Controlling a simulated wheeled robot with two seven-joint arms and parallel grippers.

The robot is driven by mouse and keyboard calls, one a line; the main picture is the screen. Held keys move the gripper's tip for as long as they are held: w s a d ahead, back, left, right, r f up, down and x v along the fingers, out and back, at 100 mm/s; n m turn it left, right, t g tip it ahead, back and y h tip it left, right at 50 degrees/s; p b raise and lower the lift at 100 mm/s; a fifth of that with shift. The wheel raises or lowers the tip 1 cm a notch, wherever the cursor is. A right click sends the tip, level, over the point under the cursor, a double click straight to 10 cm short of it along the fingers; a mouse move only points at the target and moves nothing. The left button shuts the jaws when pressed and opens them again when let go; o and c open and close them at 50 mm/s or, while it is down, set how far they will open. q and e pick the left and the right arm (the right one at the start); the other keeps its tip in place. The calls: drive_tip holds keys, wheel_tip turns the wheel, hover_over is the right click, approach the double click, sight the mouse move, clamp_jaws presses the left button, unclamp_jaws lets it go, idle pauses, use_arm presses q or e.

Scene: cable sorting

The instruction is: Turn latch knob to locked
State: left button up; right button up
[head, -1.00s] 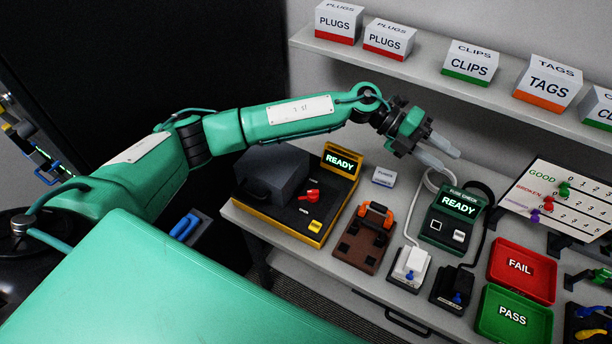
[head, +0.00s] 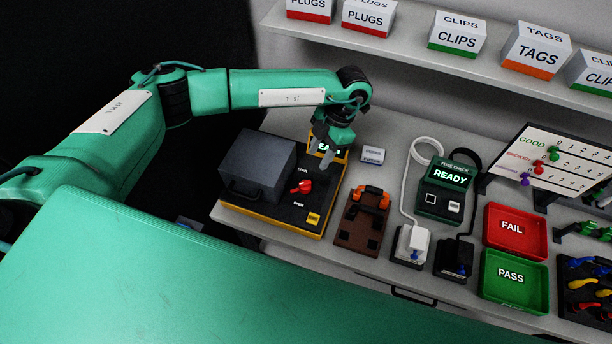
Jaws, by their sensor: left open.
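The latch knob (head: 301,187) is a red knob on the dark top of a yellow-edged station (head: 262,217), between a grey lidded box (head: 258,165) and a yellow button. Its handle lies roughly sideways, slightly tilted. Small labels beside it are too small to read surely. My left gripper (head: 320,163) is open, fingers pointing down, above and slightly to the right of the knob, apart from it. It partly covers the station's lit sign (head: 328,146). My right gripper is not in view.
A brown fixture with orange clamp (head: 360,215) stands right of the station. Farther right are a fuse checker (head: 446,188) reading READY, a red FAIL tray (head: 515,250) and a green PASS tray (head: 488,290). A shelf (head: 400,50) with labelled boxes runs above.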

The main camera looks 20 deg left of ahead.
sight(307, 182)
use_arm(q)
drive_tip(key=p+x, duration=0.4)
drive_tip(key=x, duration=0.5)
drive_tip(key=shift+s+f, duration=0.1)
drive_tip(key=shift+f, duration=0.15)
drive_tip(key=shift+s+a+f, duration=0.1)
drive_tip(key=shift+a+f, duration=0.15)
drive_tip(key=shift+f, duration=0.4)
